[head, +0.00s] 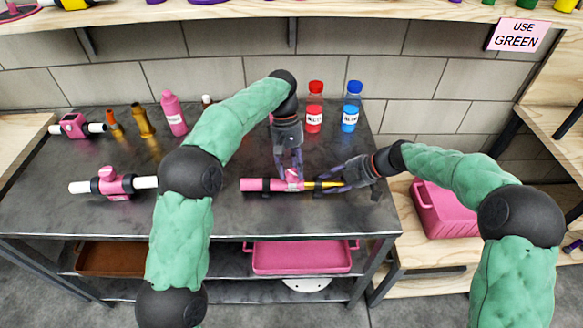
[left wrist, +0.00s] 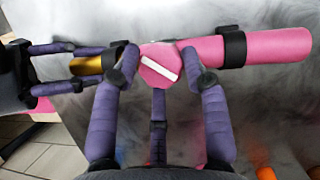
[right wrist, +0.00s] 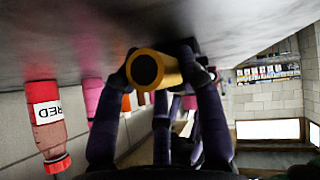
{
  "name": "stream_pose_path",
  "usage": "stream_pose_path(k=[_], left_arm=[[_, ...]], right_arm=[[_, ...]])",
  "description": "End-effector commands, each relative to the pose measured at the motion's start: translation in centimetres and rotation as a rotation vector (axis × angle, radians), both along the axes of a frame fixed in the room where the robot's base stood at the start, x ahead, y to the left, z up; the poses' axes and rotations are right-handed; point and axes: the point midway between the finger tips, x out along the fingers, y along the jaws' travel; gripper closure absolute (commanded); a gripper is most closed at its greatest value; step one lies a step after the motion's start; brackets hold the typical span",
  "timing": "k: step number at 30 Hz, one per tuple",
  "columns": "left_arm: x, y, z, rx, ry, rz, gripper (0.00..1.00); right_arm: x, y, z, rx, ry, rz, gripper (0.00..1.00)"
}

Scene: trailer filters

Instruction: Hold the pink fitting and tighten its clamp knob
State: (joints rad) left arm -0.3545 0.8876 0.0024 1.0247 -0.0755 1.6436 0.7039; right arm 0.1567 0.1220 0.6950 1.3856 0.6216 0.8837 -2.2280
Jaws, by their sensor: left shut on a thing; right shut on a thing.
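The pink fitting lies on the dark metal table; its long pink body (head: 257,185) also shows in the left wrist view (left wrist: 265,47). A brass tube (head: 330,184) extends from its right end; the tube's open end shows in the right wrist view (right wrist: 146,69). The pink round clamp knob (left wrist: 162,66) has a white bar across it. My left gripper (head: 291,177) comes down from above, its fingers shut on both sides of the knob. My right gripper (head: 327,184) comes from the right and is shut on the brass tube. Black rings sit on the fitting.
A second pink fitting with white tubes (head: 115,186) lies at the left. Red (head: 314,108) and blue (head: 350,108) bottles stand at the back right, a pink bottle (head: 174,114) at the back left. A pink tray (head: 302,258) sits on the lower shelf.

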Motion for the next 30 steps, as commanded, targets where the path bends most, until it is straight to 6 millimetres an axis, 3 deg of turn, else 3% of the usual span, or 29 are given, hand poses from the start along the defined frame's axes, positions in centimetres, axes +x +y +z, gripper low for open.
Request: stream_pose_path(k=[9, 24, 25, 27, 30], left_arm=[[-0.25, -0.12, -0.2, 0.004, 0.011, -0.113, 0.88], [-0.22, 0.02, -0.27, 0.007, 0.011, -0.129, 0.88], [-0.22, 0.03, -0.27, 0.007, 0.011, -0.129, 0.47], [-0.18, 0.04, -0.26, 0.007, 0.009, -0.128, 0.34], [-0.13, 0.03, -0.19, 0.007, 0.007, -0.127, 0.34]], right_arm=[[0.37, -0.17, 0.32, 0.002, -0.006, -0.013, 1.0], [0.44, -0.29, 0.38, 0.0, -0.009, -0.014, 1.0], [0.43, -0.29, 0.39, 0.0, -0.009, -0.014, 1.0], [0.42, -0.29, 0.37, 0.0, -0.009, -0.014, 1.0], [0.32, -0.23, 0.3, 0.001, -0.006, -0.011, 1.0]])
